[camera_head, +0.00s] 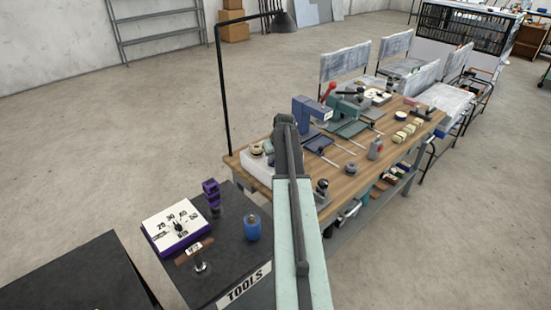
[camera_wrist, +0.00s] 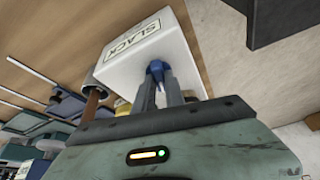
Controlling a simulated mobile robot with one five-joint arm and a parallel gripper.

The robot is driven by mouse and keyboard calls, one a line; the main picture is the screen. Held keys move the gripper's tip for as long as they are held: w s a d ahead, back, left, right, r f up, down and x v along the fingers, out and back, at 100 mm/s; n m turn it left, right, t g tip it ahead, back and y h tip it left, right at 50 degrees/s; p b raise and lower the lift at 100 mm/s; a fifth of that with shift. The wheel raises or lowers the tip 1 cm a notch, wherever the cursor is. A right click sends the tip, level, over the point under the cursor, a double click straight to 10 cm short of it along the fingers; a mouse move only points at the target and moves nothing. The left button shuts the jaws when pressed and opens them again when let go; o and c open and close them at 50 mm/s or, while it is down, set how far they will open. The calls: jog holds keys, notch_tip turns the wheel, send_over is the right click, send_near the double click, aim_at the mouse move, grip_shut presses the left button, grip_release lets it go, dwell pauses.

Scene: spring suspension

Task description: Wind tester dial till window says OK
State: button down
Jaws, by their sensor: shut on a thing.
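The tester is a white box (camera_wrist: 185,48) that fills the upper middle of the wrist view. Its window (camera_wrist: 133,38) reads SLACK. The blue dial (camera_wrist: 157,69) sits at the box's near edge. My gripper (camera_wrist: 158,82) is shut on the dial, one finger on each side. In the head view the white box (camera_head: 257,167) stands at the left end of the wooden bench, partly behind my arm. My fingers and the dial are hidden there.
The wooden bench (camera_head: 352,172) holds blue and green machines and several small parts to the right. A dark tool cart (camera_head: 230,262) with a white dial panel (camera_head: 160,232) and a blue bottle (camera_head: 252,228) stands front left. A black lamp post (camera_head: 223,95) rises behind the bench.

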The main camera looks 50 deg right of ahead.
jog(key=m, duration=0.2)
jog(key=m+h, duration=0.1)
jog(key=m, duration=0.1)
jog(key=shift+a+m+g+h, duration=0.1)
jog(key=shift+m+g+h, duration=0.2)
jog(key=shift+g, duration=0.1)
jog(key=m, duration=0.2)
jog(key=m+g, duration=0.1)
jog(key=shift+w+m+h, duration=0.2)
jog(key=shift+m+h, duration=0.2)
jog(key=m+g, duration=0.1)
jog(key=m, duration=0.2)
jog(key=shift+w+g+h, duration=0.1)
jog(key=shift+g+h, duration=0.2)
jog(key=shift+a+m+g, duration=0.1)
jog(key=shift+m+g, duration=0.6)
jog(key=shift+m, duration=1.4)
jog(key=c, duration=1.4)
grip_release()
